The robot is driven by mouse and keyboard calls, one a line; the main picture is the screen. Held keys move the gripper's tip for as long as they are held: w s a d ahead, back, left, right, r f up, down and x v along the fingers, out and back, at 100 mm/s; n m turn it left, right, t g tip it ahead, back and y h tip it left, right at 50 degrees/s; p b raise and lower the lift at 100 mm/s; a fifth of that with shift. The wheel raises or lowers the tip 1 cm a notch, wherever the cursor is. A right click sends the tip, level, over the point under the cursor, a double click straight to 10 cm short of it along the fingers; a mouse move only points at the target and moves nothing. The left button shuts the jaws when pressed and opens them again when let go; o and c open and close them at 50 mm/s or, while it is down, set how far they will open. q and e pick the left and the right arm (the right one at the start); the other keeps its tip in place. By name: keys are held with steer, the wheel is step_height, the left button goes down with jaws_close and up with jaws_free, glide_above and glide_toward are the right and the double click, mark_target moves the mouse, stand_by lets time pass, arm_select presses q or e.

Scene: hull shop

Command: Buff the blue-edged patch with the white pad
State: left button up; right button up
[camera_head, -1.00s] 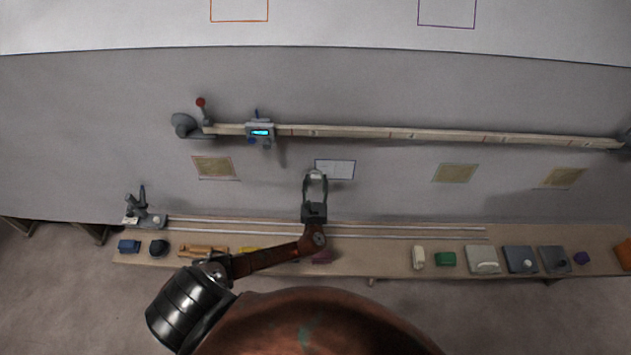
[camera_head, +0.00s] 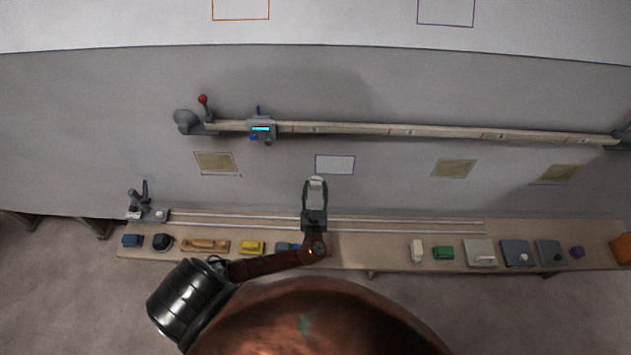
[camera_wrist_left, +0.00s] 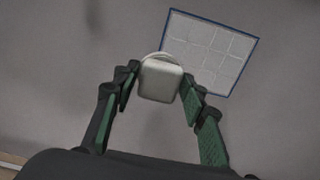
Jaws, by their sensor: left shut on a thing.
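The blue-edged patch (camera_head: 335,165) is a pale rectangle on the grey hull wall, right of my left gripper's tip. In the left wrist view the patch (camera_wrist_left: 212,50) shows a faint grid inside its blue border. My left gripper (camera_head: 315,188) is shut on the white pad (camera_head: 316,181), just below the patch's lower left corner in the head view. In the left wrist view the pad (camera_wrist_left: 160,82) sits between the green-lined fingers and overlaps the patch's left edge. Whether the pad touches the wall cannot be told. My right gripper is not in view.
A long rail (camera_head: 370,129) with a blue-lit carriage (camera_head: 262,129) runs above the patch. Tan patches (camera_head: 215,162) lie to both sides. Below, a bench (camera_head: 380,262) holds several tools and blocks, including a green block (camera_head: 443,253) and a yellow block (camera_head: 251,248).

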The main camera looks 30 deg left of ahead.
arm_select(q)
steer(key=shift+s+d, duration=0.1)
steer(key=shift+s, duration=0.05)
steer(key=shift+p+v, duration=0.8)
steer(key=shift+v, duration=1.7)
steer(key=shift+p+v, duration=0.55)
steer(key=shift+v, duration=1.45)
